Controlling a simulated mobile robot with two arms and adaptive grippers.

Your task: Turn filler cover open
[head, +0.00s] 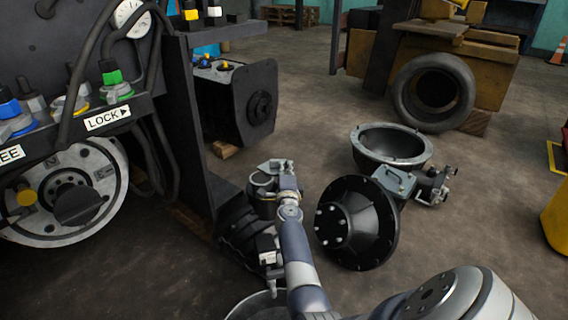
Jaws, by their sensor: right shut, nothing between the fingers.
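No part is marked as the filler cover, so I cannot tell for sure which one it is. My right gripper (277,165) is at the end of my arm near the middle of the picture. It is shut and empty, apart from the white plate and to its right. Its fingers are small and hard to make out against the parts behind. My left gripper is not in view.
A dark upright post (190,120) stands between plate and gripper. A black flanged hub (357,222), metal bowl (392,143) and tire (433,91) are at the right.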

